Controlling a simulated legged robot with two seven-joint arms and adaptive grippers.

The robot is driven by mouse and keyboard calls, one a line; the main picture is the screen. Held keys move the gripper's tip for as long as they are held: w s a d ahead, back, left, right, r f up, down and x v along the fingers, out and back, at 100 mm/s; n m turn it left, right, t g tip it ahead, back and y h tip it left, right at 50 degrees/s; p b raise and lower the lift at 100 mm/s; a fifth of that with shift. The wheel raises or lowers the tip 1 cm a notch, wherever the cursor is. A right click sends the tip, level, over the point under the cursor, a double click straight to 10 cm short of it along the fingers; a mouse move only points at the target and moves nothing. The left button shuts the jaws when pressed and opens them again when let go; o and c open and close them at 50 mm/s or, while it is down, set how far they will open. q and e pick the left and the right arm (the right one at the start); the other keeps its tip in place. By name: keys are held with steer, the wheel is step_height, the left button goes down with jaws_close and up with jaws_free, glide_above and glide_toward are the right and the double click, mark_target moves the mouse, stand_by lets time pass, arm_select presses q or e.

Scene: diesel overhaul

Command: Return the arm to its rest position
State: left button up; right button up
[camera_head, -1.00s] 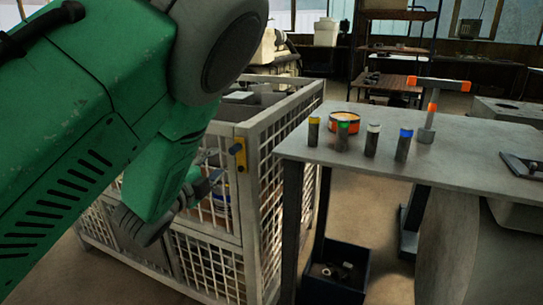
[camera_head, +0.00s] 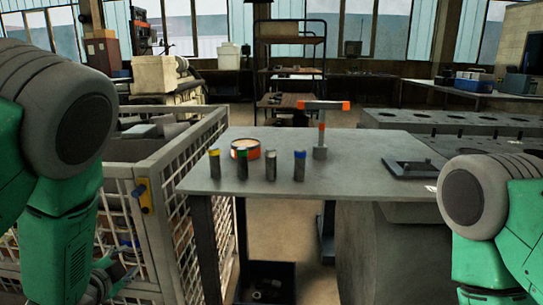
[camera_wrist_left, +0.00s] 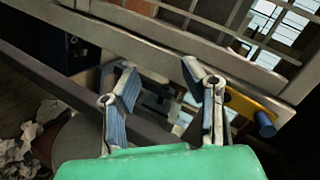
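My left arm (camera_head: 65,215) hangs down at the left edge of the head view, in front of the wire-mesh cage. My left gripper shows at the bottom left of that view (camera_head: 112,280), small and partly cut off. In the left wrist view my left gripper (camera_wrist_left: 158,68) has its two blue-padded fingers spread apart with nothing between them. Cage bars and a yellow latch lie beyond the fingers. My right arm (camera_head: 490,215) shows at the right edge of the head view; its gripper is out of frame.
The mesh cage (camera_head: 165,225) stands close beside my left arm. A grey table (camera_head: 330,175) ahead holds several colour-topped cylinders, an orange tin (camera_head: 245,149) and an orange-headed hammer (camera_head: 322,125). A dark bin (camera_head: 268,282) sits below. Crumpled paper (camera_wrist_left: 25,140) lies at the wrist view's left.

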arm_select(q)
steer(key=s+f+n+g+p, duration=0.1)
steer(key=s+f+n+g, duration=0.5)
steer(key=s+f, duration=0.8)
steer(key=s+d+f+n+g, duration=0.1)
steer(key=s+g, duration=0.1)
steer(key=s, duration=0.5)
steer(key=s+d+f+n+g+p, duration=0.1)
steer(key=s+d+f+n+g, duration=0.1)
steer(key=s, duration=0.5)
steer(key=s+d+f+n+g, duration=0.1)
steer(key=s+d+n+g, duration=0.1)
steer(key=s, duration=0.5)
steer(key=shift+s+f+g+h, duration=0.35)
steer(key=shift+g+h, duration=0.05)
steer(key=shift+g, duration=0.1)
